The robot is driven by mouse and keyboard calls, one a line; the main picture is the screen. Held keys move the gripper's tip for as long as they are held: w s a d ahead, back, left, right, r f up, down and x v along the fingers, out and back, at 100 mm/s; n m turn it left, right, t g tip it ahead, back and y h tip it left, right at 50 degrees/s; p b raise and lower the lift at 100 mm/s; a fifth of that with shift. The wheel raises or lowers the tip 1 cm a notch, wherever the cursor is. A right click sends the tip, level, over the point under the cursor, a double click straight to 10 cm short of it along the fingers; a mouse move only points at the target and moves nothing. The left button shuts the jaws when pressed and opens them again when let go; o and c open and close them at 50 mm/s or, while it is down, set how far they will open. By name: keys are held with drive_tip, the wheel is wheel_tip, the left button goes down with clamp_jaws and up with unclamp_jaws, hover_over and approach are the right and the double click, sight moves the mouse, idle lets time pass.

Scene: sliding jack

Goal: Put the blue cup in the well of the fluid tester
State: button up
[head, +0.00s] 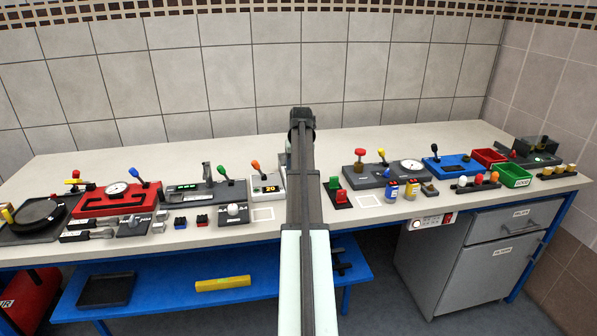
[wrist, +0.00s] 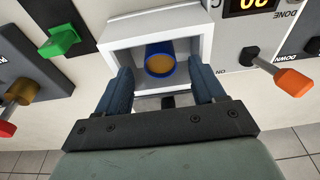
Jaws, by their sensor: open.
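The blue cup (wrist: 160,58), with orange-brown contents, is inside a white open box-shaped well (wrist: 117,38) in the wrist view. The well adjoins the white panel of the fluid tester (wrist: 228,40), which has a lit display and an orange lever. The tester also shows in the head view (head: 267,183), where my arm hides the cup. My gripper (wrist: 164,74) is open, with one finger on each side at the well's near edge. There is a gap between each finger and the cup. Whether the cup rests fully on the well's floor I cannot tell.
An orange lever (wrist: 292,82) juts out right of my gripper, and a green lever (wrist: 60,42) is at left. In the head view, a red gauge device (head: 115,199) and a grey gauge device (head: 385,174) stand on the crowded bench. The bench is clearer towards the wall.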

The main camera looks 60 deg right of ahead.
wheel_tip(320, 180, up, 9)
drive_tip(key=s+a, duration=0.1)
drive_tip(key=shift+s+a, duration=0.15)
drive_tip(key=shift+a, duration=0.05)
